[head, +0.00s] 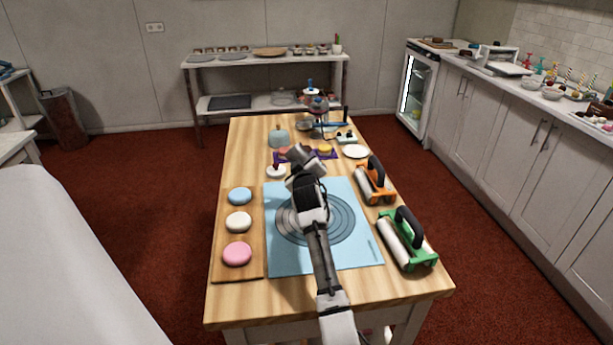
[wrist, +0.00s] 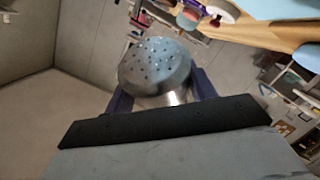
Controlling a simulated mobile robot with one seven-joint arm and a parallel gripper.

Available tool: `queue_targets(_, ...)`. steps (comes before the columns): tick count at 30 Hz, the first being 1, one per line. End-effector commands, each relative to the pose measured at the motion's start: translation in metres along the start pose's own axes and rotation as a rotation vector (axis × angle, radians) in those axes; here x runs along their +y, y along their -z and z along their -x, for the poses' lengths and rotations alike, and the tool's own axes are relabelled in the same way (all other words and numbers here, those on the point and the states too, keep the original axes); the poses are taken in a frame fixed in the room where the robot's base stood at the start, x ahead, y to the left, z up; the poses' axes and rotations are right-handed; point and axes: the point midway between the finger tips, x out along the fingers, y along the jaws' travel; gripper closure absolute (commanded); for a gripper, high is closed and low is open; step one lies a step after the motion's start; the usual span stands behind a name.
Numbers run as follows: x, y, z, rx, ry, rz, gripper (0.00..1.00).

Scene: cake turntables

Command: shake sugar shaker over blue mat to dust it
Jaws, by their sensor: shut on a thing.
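The sugar shaker (wrist: 155,65) is a silvery metal shaker with a perforated domed top. My gripper (wrist: 163,96) is shut on it, with one dark finger on each side. In the head view my gripper (head: 306,172) is above the far part of the blue mat (head: 350,256), and a grey end of the shaker (head: 300,154) shows past it. The shaker looks tilted. The light blue mat has dark concentric rings and lies flat on the wooden table. My arm hides part of the rings. No sugar can be made out on the mat.
Left of the mat is a wooden board (head: 225,268) with blue, white and pink discs. Right of it stand an orange-framed roller (head: 374,184) and a green-framed roller (head: 406,240). A purple mat (head: 322,158), a white plate (head: 355,151) and other items crowd the table's far end.

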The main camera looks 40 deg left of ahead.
Motion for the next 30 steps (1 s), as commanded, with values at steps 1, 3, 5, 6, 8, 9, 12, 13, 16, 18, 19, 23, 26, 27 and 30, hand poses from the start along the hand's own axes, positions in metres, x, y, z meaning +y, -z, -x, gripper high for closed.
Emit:
queue_targets(1,0.000,0.003,-0.009,0.003,-0.001,0.002,0.75)
queue_targets(3,0.002,0.006,-0.020,0.003,-0.002,0.002,0.75)
queue_targets(5,-0.005,0.010,-0.022,0.005,0.002,0.001,0.75)
queue_targets(6,-0.012,0.012,-0.019,0.004,0.003,-0.001,0.75)
queue_targets(8,-0.021,0.015,-0.015,0.004,0.002,0.001,0.75)
queue_targets(9,-0.027,0.018,-0.012,0.005,0.003,0.000,0.75)
queue_targets(12,-0.041,0.023,-0.006,0.004,0.001,0.000,0.75)
queue_targets(13,-0.038,0.029,0.000,0.005,0.000,0.000,0.75)
queue_targets(16,-0.041,0.036,0.016,0.003,0.000,-0.002,0.75)
queue_targets(18,-0.045,0.041,0.026,0.003,0.000,-0.001,0.75)
queue_targets(19,-0.047,0.043,0.030,0.003,0.001,-0.001,0.75)
queue_targets(23,-0.052,0.033,0.050,-0.001,0.000,-0.002,0.75)
queue_targets(26,-0.056,0.027,0.065,0.001,-0.001,-0.002,0.75)
queue_targets(27,-0.057,0.024,0.072,0.001,-0.001,-0.002,0.75)
queue_targets(30,-0.045,0.021,0.085,0.000,-0.003,-0.003,0.75)
